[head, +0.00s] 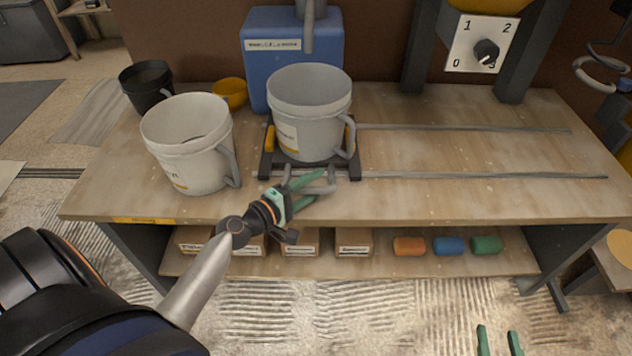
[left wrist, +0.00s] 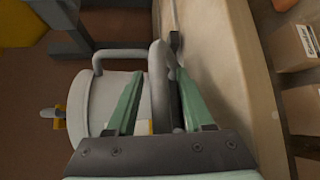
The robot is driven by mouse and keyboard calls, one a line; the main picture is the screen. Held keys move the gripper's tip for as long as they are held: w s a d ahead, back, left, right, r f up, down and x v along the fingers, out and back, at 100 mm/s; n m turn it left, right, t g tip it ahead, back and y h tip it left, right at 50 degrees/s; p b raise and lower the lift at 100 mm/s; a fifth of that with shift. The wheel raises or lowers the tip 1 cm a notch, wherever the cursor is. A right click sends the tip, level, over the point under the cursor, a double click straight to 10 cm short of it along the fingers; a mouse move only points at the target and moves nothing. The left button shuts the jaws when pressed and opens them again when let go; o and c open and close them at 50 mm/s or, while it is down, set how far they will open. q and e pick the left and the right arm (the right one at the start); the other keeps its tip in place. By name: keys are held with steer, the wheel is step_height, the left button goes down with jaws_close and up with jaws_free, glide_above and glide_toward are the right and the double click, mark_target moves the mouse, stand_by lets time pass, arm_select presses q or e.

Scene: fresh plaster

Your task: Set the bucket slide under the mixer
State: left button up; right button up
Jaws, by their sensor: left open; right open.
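The bucket slide (head: 353,170) is a dark tray with yellow clips on two metal rails, at the rails' left end. A grey bucket (head: 308,112) stands upright on it and shows in the left wrist view (left wrist: 88,105). My left gripper (head: 306,187) is open at the slide's front, fingers either side of a grey bar (left wrist: 158,85); I cannot tell whether they touch it. The mixer (head: 487,6), yellow with a numbered dial, stands at the upper right, partly out of view. My right gripper (head: 499,341) is open and empty at the bottom edge.
A white bucket (head: 185,150) stands left of the slide on the wooden bench (head: 450,205). A blue container (head: 262,65), a black bucket (head: 146,88) and a yellow cup (head: 230,92) are behind. The rails (head: 480,175) right of the slide are clear.

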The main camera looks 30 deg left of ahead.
arm_select(q)
steer(key=shift+w+d, duration=0.15)
steer(key=shift+w, duration=0.3)
steer(key=shift+f, duration=0.1)
jaws_close()
stand_by(1.1)
